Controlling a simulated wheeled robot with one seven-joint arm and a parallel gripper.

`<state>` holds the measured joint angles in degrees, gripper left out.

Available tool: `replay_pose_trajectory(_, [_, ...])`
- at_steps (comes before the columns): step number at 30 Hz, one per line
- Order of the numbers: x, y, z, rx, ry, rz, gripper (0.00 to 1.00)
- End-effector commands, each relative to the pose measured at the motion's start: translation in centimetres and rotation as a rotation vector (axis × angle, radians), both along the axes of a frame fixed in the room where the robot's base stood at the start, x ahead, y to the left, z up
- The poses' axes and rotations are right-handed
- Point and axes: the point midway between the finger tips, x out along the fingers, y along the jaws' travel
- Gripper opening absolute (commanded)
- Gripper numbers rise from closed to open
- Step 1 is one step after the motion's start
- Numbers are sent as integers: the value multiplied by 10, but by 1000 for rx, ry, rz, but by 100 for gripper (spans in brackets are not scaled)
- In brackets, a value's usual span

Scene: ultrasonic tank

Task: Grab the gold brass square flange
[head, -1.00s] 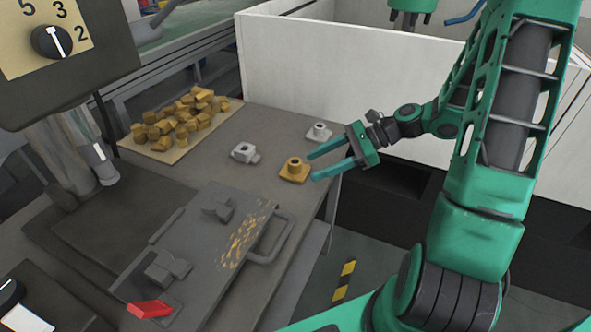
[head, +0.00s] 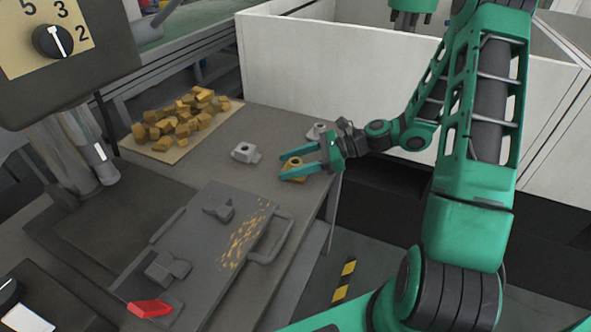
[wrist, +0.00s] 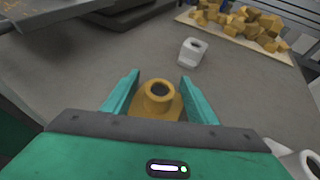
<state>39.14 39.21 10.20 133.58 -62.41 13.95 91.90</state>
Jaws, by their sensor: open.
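The gold brass square flange (head: 293,165) has a square base and a raised round collar with a hole. It sits on the grey table near its right edge. In the wrist view the flange (wrist: 158,100) stands between the two teal fingers of my gripper (wrist: 160,92), with a gap at each side of its collar. My gripper (head: 300,162) is open and empty in the head view, its fingers reaching leftward around the flange and hiding part of it. I cannot tell the exact height of the fingers above the table.
A silver flange (head: 245,152) lies to the left of the gold one, and another (head: 317,131) lies just behind my gripper. Several gold blocks (head: 185,117) lie on a board at the back. A metal plate with a handle (head: 272,243) lies in front.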

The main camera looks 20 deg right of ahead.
Motion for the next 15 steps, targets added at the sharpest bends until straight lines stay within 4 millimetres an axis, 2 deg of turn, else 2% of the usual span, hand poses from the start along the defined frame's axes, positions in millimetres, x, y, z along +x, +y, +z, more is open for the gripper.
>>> replay_pose_trajectory(6, [7,20,-9,0,1,2,52])
replay_pose_trajectory(14, [8,21,-9,0,0,0,52])
replay_pose_trajectory(15, [8,21,-9,0,0,0,43])
